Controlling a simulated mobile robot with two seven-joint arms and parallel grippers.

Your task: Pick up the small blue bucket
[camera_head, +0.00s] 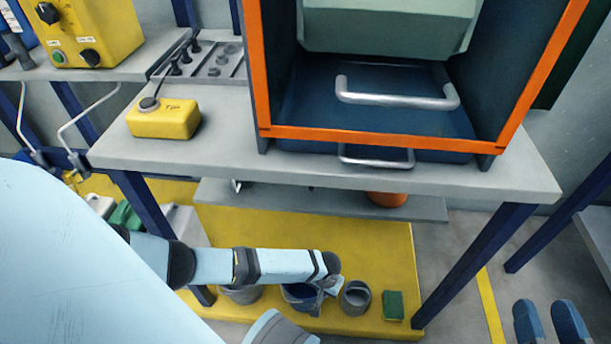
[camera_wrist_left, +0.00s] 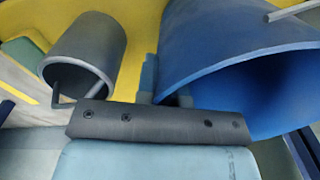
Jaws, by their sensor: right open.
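The small blue bucket (camera_head: 296,291) stands on the yellow floor platform under the bench, partly hidden by my left arm and gripper. Its open mouth fills the right of the left wrist view (camera_wrist_left: 235,50). My left gripper (camera_head: 328,286) is at the bucket's right side in the head view. In the left wrist view its grey-blue finger parts (camera_wrist_left: 166,88) lie at the bucket's near rim; I cannot tell whether they are closed on it. My right gripper (camera_head: 548,322) is open and empty over the grey floor at the lower right, well away from the bucket.
A small grey bucket (camera_head: 355,298) stands just right of the blue one, with a green block (camera_head: 393,305) beyond it. Another grey bucket (camera_head: 240,295) is to the left. The bench (camera_head: 215,150) and its low shelf (camera_head: 420,208) overhang the area; a dark blue leg (camera_head: 470,265) stands at right.

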